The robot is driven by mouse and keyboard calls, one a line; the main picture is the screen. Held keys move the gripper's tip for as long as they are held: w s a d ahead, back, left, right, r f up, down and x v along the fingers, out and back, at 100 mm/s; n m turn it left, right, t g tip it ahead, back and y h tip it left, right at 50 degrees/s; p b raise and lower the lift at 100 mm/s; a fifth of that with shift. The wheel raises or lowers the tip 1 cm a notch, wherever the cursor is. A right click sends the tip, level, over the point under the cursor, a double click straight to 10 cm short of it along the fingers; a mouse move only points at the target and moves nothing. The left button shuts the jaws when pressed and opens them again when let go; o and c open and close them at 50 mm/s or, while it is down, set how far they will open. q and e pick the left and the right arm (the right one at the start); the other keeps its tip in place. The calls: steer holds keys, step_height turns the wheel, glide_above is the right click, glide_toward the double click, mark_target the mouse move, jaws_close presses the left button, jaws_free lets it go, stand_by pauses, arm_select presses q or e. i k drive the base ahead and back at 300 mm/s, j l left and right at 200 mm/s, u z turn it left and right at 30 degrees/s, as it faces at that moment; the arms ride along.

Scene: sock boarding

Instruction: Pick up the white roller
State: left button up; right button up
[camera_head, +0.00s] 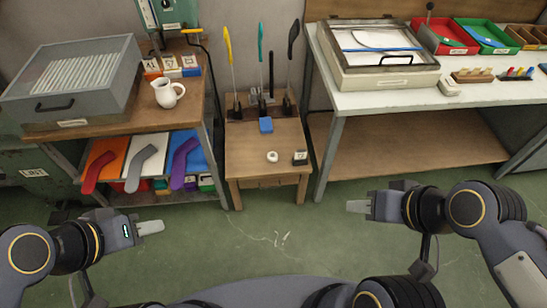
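A small white round item (272,156), the only thing here that looks like a white roller, lies on the low wooden table (247,165) in the middle; it is too small to be sure of its form. My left gripper (150,228) is over the green floor at lower left, its pale fingers pointing right. My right gripper (358,207) is over the floor right of the low table, its pale fingers pointing left. Both are nearer to me than the table and apart from the white item. Nothing shows in either, and the finger gaps cannot be made out.
A blue block (265,125), a small dark-and-white item (300,158) and upright tools (261,70) share the low table. A left bench (125,122) holds a grey box (75,85) and white jug (168,93). A white-topped bench (440,99) stands right. The floor between the grippers is clear.

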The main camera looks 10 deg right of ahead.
mark_target(272, 156)
steer(key=i+j, duration=0.45)
steer(key=i+j+z, duration=0.1)
steer(key=i+j, duration=0.35)
steer(key=j, duration=0.15)
steer(key=i+j, duration=0.45)
steer(key=j+z, duration=0.05)
